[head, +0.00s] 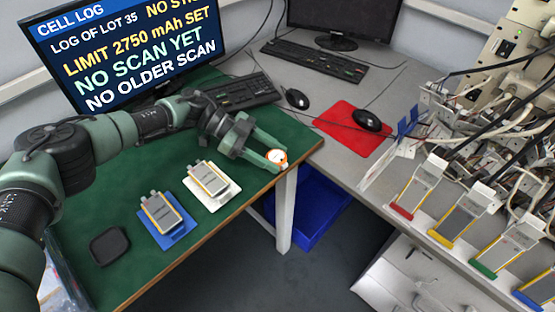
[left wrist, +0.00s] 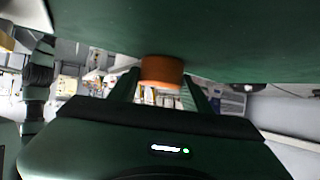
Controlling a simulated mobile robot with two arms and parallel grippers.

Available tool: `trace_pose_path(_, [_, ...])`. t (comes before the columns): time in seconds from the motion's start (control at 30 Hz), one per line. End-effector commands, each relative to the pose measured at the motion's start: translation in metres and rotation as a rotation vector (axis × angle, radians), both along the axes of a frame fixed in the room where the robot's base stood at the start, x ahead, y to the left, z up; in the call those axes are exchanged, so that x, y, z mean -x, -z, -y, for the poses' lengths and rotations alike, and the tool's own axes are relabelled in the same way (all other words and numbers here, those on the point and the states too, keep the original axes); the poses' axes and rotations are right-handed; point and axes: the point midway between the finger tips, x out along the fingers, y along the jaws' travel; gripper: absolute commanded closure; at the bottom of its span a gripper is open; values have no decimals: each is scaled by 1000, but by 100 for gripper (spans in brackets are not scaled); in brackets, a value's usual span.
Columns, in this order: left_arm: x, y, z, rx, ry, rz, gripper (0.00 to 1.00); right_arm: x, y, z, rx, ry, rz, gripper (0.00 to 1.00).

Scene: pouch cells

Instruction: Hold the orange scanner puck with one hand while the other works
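The orange scanner puck (head: 277,157) has a white top and sits at the right end of the green desk, close to its edge. My left gripper (head: 276,158) reaches over the desk, with one finger on each side of the puck and no clear gap. In the left wrist view the puck (left wrist: 161,72) shows orange between both fingertips, against the green desk top. One pouch cell (head: 208,179) lies on a white tray and another (head: 161,213) on a blue tray. My right gripper is not in view.
A monitor (head: 130,50) reads "NO SCAN YET" and "LIMIT 2750 mAh SET". A black square pad (head: 109,246) lies at the front left. A blue bin (head: 318,207) stands below. Cells in red, yellow, green and blue holders line the right bench beside dense cables (head: 480,130).

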Motion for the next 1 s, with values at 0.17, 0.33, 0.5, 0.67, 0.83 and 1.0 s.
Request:
trace_pose_path(0.17, [0, 0, 0, 0, -1, 0, 74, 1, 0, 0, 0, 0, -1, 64])
trace_pose_path(0.33, [0, 0, 0, 0, -1, 0, 74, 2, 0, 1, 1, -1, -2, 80])
trace_pose_path(0.5, [0, 0, 0, 0, -1, 0, 74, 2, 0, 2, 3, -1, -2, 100])
trace_pose_path(0.67, [0, 0, 0, 0, -1, 0, 74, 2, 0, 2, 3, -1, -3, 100])
trace_pose_path(0.83, [0, 0, 0, 0, -1, 0, 74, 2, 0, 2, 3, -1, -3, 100])
trace_pose_path(1.0, [0, 0, 0, 0, -1, 0, 74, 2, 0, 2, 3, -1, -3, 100])
